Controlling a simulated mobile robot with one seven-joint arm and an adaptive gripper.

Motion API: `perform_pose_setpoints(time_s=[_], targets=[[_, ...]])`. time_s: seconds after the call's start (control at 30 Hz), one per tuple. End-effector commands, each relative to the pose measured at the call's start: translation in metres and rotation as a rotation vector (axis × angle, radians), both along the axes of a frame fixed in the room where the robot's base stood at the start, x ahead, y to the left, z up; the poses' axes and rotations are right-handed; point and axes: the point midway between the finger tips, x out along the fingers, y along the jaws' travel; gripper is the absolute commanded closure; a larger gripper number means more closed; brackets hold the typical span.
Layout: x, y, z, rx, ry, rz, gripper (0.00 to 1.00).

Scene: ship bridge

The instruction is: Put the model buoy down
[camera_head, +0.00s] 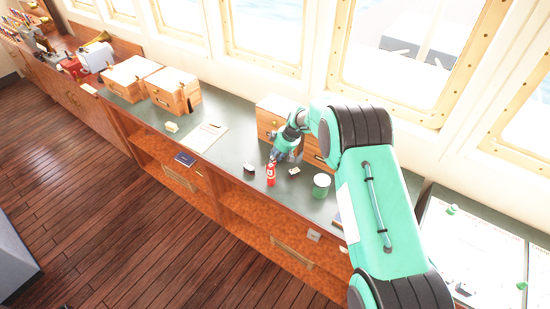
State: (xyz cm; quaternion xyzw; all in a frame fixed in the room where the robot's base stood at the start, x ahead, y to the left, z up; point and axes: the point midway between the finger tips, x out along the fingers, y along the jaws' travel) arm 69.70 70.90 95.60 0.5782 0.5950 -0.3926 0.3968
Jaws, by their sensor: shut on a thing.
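The model buoy (270,174) is small and red with a pale marking. It is upright near the front edge of the green-topped counter (232,146). My gripper (274,160) is shut on the buoy's upper part, reaching in from the right and behind. The fingertips are small and partly hidden by the gripper's own body. I cannot tell whether the buoy's base touches the counter top or hangs just above it.
Wooden boxes (270,118) stand behind my gripper.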

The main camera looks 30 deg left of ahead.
Motion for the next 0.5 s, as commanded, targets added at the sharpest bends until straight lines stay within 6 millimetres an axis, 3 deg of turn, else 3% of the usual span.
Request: perform_pose_setpoints(time_s=[0.5], targets=[[0.0003, 0.0004, -0.0074, 0.001, -0.001, 0.0, 0.9]])
